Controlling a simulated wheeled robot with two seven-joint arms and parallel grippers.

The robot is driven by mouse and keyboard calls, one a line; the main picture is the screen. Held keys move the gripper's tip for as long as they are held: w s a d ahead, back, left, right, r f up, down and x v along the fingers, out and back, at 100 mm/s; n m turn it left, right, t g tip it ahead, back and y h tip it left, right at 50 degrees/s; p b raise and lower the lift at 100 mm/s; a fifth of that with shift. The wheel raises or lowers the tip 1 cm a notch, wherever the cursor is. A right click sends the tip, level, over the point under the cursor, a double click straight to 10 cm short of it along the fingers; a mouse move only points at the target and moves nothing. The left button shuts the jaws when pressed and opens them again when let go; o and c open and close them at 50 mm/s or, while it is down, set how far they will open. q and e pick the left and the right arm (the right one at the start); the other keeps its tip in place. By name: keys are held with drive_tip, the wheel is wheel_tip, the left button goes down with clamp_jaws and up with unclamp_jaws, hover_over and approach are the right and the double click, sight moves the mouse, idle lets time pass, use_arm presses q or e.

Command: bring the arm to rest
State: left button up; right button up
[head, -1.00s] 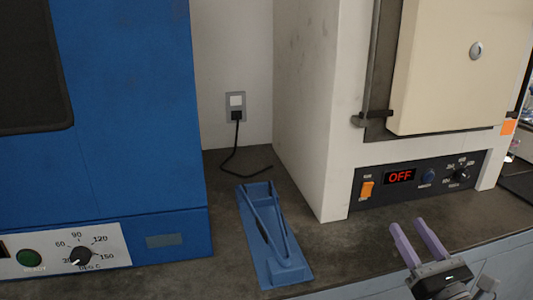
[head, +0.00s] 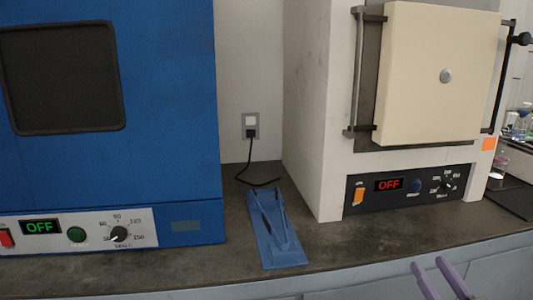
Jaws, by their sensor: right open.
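My right gripper (head: 440,278) shows at the bottom right edge of the head view, in front of the bench's front edge. Only its two purple fingers are in view; they stand apart with nothing between them. The rest of the right arm is cut off by the frame. My left gripper is not in view.
A blue oven (head: 165,120) stands at left, its display reading OFF. A cream furnace (head: 425,80) stands at right, door shut, display also OFF. A blue stand (head: 275,240) sits between them on the dark bench (head: 345,240). A black cord (head: 252,165) hangs from the wall socket.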

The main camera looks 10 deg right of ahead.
drive_tip(key=s+a+f+n+g+y, duration=0.1)
drive_tip(key=s+a+f+n+g, duration=0.4)
drive_tip(key=f, duration=0.8)
drive_tip(key=a+f+n+g+y, duration=0.1)
drive_tip(key=a+f+n+g, duration=0.3)
drive_tip(key=f+n+g, duration=0.7)
drive_tip(key=s+a+f+n+g+y, duration=0.1)
drive_tip(key=s+a+f+n+g, duration=0.3)
drive_tip(key=f, duration=1.2)
drive_tip(key=w+a+f+n+t, duration=0.25)
drive_tip(key=a+f+n, duration=0.25)
drive_tip(key=a+n, duration=0.25)
drive_tip(key=s+a+f+n+g+y, duration=0.1)
drive_tip(key=s+a+n, duration=0.1)
drive_tip(key=a, duration=0.3)
drive_tip(key=s+a+f+n+g+p, duration=0.1)
drive_tip(key=s+a+n, duration=0.15)
drive_tip(key=a, duration=0.25)
drive_tip(key=s+a+f+n+g+y, duration=0.1)
drive_tip(key=s+a+n, duration=0.15)
drive_tip(key=a, duration=0.35)
use_arm(q)
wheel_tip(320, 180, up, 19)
drive_tip(key=p, duration=1.8)
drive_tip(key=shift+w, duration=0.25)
use_arm(e)
wheel_tip(320, 180, up, 18)
drive_tip(key=shift+w+d, duration=0.35)
drive_tip(key=shift+d, duration=0.1)
